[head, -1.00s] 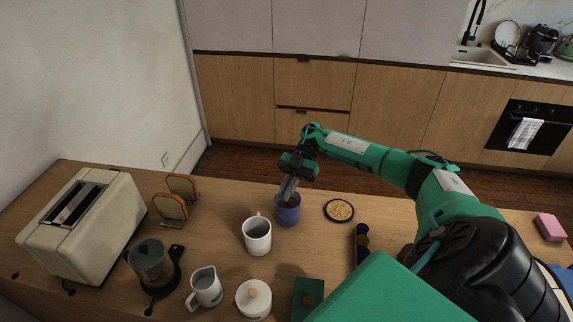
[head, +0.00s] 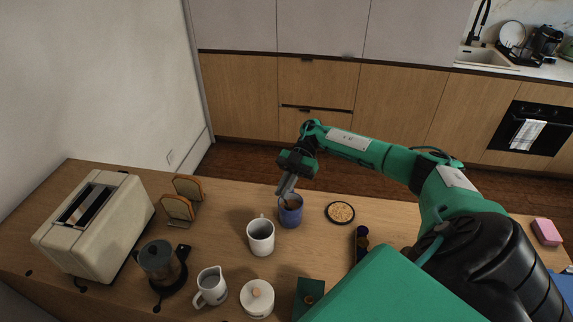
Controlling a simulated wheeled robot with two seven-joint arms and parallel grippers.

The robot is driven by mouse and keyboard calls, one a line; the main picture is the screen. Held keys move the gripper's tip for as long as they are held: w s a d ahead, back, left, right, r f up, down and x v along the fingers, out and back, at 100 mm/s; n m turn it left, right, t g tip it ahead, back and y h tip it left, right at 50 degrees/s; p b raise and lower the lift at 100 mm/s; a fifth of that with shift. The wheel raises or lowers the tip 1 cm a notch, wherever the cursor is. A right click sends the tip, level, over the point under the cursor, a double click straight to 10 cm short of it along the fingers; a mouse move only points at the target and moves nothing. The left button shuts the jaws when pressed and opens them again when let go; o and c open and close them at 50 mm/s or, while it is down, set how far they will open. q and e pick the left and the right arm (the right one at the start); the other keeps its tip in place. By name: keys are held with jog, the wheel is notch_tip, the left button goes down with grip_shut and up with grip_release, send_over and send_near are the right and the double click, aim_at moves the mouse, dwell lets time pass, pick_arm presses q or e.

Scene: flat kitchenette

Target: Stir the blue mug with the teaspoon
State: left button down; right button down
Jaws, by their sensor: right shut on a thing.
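The blue mug (head: 291,214) stands upright on the wooden counter, with brown contents showing inside. My right gripper (head: 284,191) is directly above the mug, fingers pointing down to its rim at the left side. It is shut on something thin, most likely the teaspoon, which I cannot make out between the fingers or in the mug. My left gripper is not in view.
A white mug (head: 261,237) stands close at the left of the blue mug, and a round coaster (head: 340,212) lies at its right. A white jug (head: 211,287), lidded pot (head: 257,298), glass coffee pot (head: 160,264) and toaster (head: 98,225) stand further left and nearer.

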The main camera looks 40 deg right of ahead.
jog(key=shift+s+a+r+p, duration=0.1)
jog(key=shift+a+r+p, duration=0.25)
jog(key=shift+r+p, duration=0.45)
jog(key=shift+s+a+r+p, duration=0.1)
jog(key=shift+a+r+p, duration=0.3)
jog(key=shift+r+p, duration=0.45)
jog(key=shift+a+r+p, duration=0.35)
jog(key=shift+r+p, duration=0.3)
jog(key=shift+r, duration=0.3)
notch_tip(320, 180, up, 5)
jog(key=p, duration=0.3)
jog(key=shift+p, duration=0.3)
jog(key=shift+f, duration=0.1)
